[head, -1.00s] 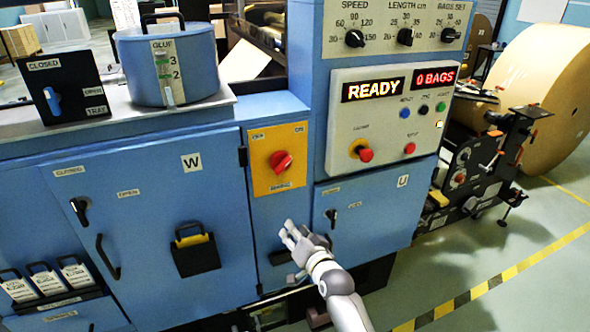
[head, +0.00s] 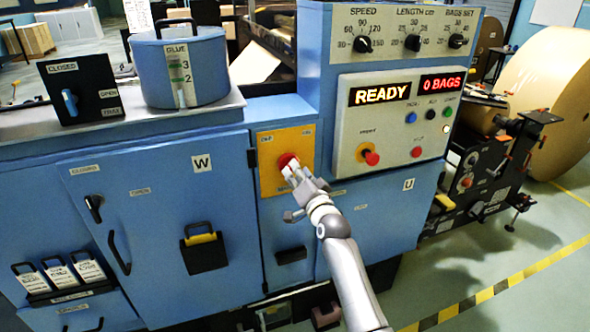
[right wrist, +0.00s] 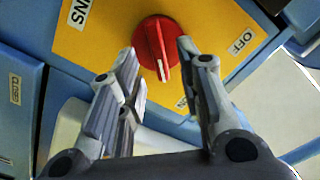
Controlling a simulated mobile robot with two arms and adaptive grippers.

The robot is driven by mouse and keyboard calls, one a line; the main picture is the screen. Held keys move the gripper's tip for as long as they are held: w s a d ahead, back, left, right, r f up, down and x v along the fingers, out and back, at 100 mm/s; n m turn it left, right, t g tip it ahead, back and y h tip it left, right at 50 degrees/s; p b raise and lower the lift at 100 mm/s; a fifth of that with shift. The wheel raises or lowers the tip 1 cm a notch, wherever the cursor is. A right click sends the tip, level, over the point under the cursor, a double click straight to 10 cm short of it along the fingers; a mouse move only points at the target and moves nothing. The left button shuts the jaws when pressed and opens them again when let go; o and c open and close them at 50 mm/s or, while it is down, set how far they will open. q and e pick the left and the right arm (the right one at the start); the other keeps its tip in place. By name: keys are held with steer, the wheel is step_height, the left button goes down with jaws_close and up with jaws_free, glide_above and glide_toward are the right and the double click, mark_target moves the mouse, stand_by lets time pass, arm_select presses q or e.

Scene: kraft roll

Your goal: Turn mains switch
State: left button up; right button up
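The mains switch is a red rotary knob (right wrist: 157,44) with a white pointer line, on a yellow plate (right wrist: 98,35) marked OFF and, partly cut off, "NS". In the head view the knob (head: 287,161) is partly hidden behind my right gripper (head: 295,172), on the yellow plate (head: 270,183). In the right wrist view my right gripper (right wrist: 158,50) is open, its two fingers on either side of the knob with gaps visible. I cannot tell whether a finger touches it. My left gripper is not in view.
The control panel (head: 345,160) with a red button on a yellow collar (head: 369,155) stands just right of the switch. It reads READY and 0 BAGS. A blue glue pot (head: 180,70) stands on the ledge at upper left. Door U (head: 400,215) lies below the panel.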

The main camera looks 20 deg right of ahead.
steer(key=shift+w, duration=1.2)
steer(key=shift+c, duration=0.3)
jaws_close()
